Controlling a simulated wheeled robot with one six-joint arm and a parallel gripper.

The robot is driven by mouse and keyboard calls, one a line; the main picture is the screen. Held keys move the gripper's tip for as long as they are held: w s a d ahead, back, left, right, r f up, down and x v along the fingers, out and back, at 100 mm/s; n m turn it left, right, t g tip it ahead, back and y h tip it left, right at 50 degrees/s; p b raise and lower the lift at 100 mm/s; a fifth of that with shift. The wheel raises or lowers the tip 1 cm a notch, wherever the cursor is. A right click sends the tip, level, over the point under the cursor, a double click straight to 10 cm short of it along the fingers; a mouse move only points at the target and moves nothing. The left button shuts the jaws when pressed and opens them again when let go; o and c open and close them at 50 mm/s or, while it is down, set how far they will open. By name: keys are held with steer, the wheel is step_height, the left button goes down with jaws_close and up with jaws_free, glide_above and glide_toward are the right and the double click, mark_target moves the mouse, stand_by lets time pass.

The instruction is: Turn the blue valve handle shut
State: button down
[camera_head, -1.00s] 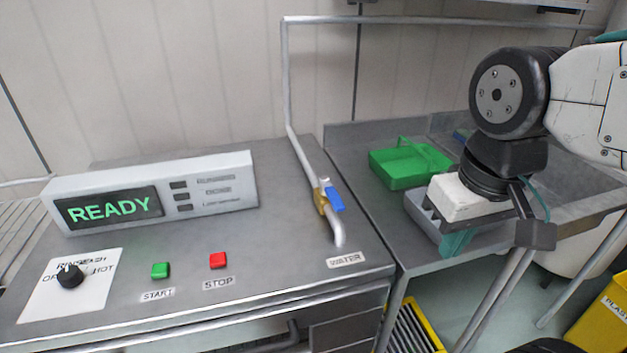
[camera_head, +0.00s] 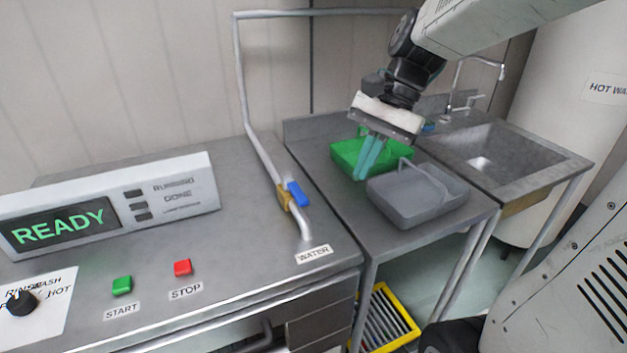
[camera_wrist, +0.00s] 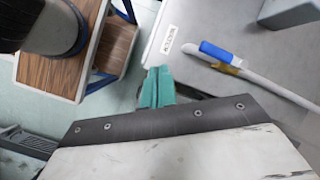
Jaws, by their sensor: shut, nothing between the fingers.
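The blue valve handle (camera_head: 297,193) sits on a brass valve body (camera_head: 284,198) on the grey water pipe, above the machine top beside the WATER label. The handle lies roughly along the pipe. It also shows in the wrist view (camera_wrist: 217,52), beyond my fingers and to the right. My gripper (camera_head: 364,176) has teal fingers that are shut together and empty. In the head view it is to the right of the valve, over the side table, apart from the handle. In the wrist view the fingers (camera_wrist: 156,76) point toward the machine's edge.
A green tray (camera_head: 345,153) and a grey tray (camera_head: 420,196) stand on the side table near my fingers. A sink (camera_head: 500,150) is at the right. START (camera_head: 122,285) and STOP (camera_head: 182,267) buttons and a READY display (camera_head: 60,226) are at left. A yellow crate (camera_head: 388,318) is below.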

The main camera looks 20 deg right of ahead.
steer(key=w+d+f+m+t+y, duration=0.1)
steer(key=w+d+f+m+y, duration=0.1)
steer(key=w+d+m, duration=0.4)
steer(key=w+m+y, duration=0.1)
steer(key=w, duration=0.2)
steer(key=shift+w+d+y, duration=0.2)
steer(key=shift+d+y, duration=0.1)
steer(key=shift+f, duration=0.1)
glide_toward(294, 193)
steer(key=shift+a+f, duration=1)
steer(key=shift+f, duration=1.85)
steer(key=shift+s, duration=0.3)
steer(key=shift+d, duration=0.15)
